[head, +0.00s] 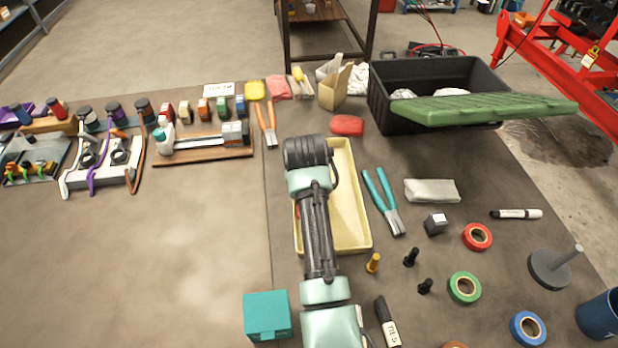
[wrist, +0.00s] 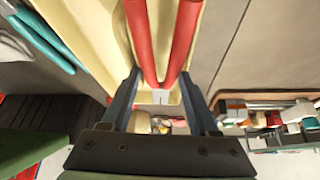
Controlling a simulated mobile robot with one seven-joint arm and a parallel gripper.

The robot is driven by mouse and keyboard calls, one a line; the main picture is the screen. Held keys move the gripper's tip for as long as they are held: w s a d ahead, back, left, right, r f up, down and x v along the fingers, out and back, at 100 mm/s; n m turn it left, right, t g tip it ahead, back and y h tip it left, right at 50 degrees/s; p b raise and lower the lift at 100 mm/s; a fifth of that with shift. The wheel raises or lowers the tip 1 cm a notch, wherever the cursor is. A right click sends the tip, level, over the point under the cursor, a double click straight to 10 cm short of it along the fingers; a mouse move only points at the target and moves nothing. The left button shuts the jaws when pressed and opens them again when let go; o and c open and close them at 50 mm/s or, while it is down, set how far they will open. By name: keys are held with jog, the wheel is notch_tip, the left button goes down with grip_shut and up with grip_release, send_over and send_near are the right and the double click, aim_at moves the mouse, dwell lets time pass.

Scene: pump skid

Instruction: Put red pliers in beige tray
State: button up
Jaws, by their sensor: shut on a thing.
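The beige tray (head: 352,215) lies on the bench in the middle of the head view, partly covered by my arm. The red pliers show in the wrist view as two red handles (wrist: 139,40) between the fingers of my gripper (wrist: 160,80), with the beige tray (wrist: 103,38) behind them. My gripper is shut on the red pliers, over the tray. In the head view my arm hides most of the pliers and the fingertips. I cannot tell whether the pliers touch the tray floor.
Teal pliers (head: 382,203) lie right of the tray and orange pliers (head: 267,125) at its upper left. A black crate (head: 400,118) with a green lid (head: 490,110) stands behind. A teal box (head: 268,314) is near the front. The bench at left front is clear.

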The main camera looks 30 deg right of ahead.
jog(key=o, duration=1.3)
jog(key=p+v, duration=0.1)
jog(key=v, duration=1.2)
